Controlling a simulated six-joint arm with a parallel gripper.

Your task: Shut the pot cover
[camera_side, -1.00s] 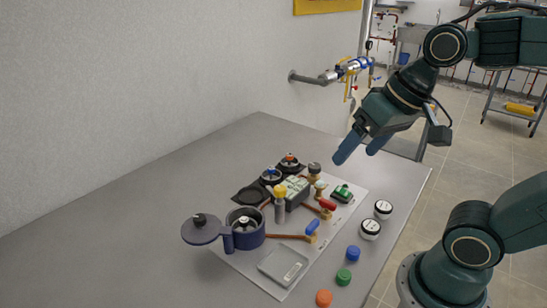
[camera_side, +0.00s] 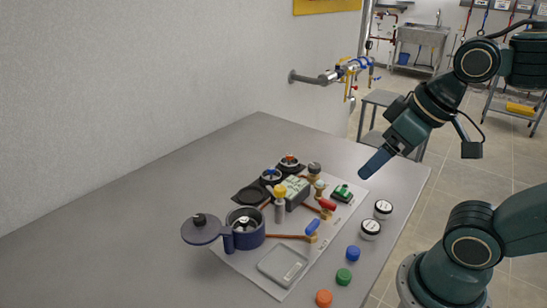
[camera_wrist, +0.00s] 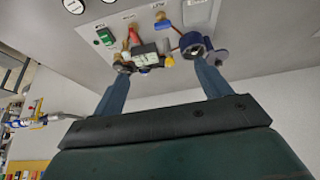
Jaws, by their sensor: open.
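A dark blue pot (camera_side: 246,238) stands at the near left of the light mat. Its round cover (camera_side: 201,229) with a black knob is swung open to the left of the pot, beside its rim. Inside the pot a shiny metal part shows. In the wrist view the pot (camera_wrist: 190,44) is at the upper right, with the cover (camera_wrist: 217,57) at its right. My gripper (camera_side: 366,172) is high above the far right side of the table, well away from the pot. In the wrist view my gripper (camera_wrist: 160,80) has its two fingers spread wide, with nothing between them.
The table's left side is clear.

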